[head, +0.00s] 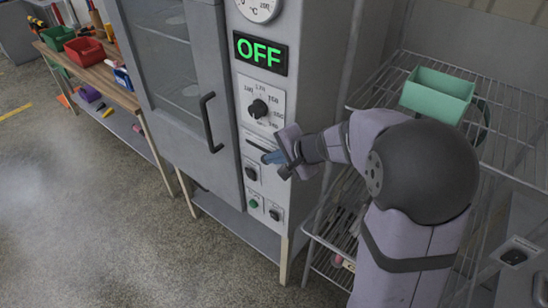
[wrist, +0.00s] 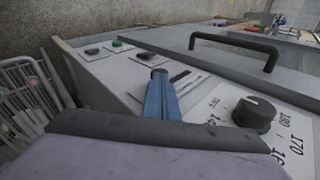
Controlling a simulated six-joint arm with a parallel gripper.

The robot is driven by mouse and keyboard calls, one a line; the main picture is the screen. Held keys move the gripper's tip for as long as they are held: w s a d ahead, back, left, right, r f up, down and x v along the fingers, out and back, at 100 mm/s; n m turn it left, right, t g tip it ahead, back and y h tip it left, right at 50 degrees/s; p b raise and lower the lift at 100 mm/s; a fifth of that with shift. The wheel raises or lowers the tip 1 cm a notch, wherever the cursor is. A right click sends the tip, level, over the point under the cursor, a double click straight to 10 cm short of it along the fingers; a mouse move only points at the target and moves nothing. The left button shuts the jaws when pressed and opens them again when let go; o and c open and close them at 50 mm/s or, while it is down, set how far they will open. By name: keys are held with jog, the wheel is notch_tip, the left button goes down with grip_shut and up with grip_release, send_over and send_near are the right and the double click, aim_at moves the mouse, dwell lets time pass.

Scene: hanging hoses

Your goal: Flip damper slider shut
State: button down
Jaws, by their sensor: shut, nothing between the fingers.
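The damper slider's slot (head: 257,145) appears as a dark slit on the grey oven front, below the temperature dial. It also shows in the wrist view (wrist: 181,76), just right of my fingertips. I cannot make out the slider's tab; my fingers may hide it. My gripper (head: 268,158) is shut and empty, its blue fingers pointing at the panel just below the slot. In the wrist view the closed blue fingers (wrist: 159,76) reach the slot's plate; whether they touch it I cannot tell.
Above the slot are a black dial (head: 258,108) and a green OFF display (head: 260,53). Below are a black switch (head: 251,173), a green button (head: 254,203) and another black switch (head: 275,214). The door handle (head: 211,122) juts out at left. A wire rack (head: 510,155) stands right.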

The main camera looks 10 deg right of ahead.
jog(key=w+a, duration=0.2)
jog(key=a, duration=0.1)
jog(key=shift+w, duration=0.4)
jog(key=v, duration=1.4)
dwell(0.3)
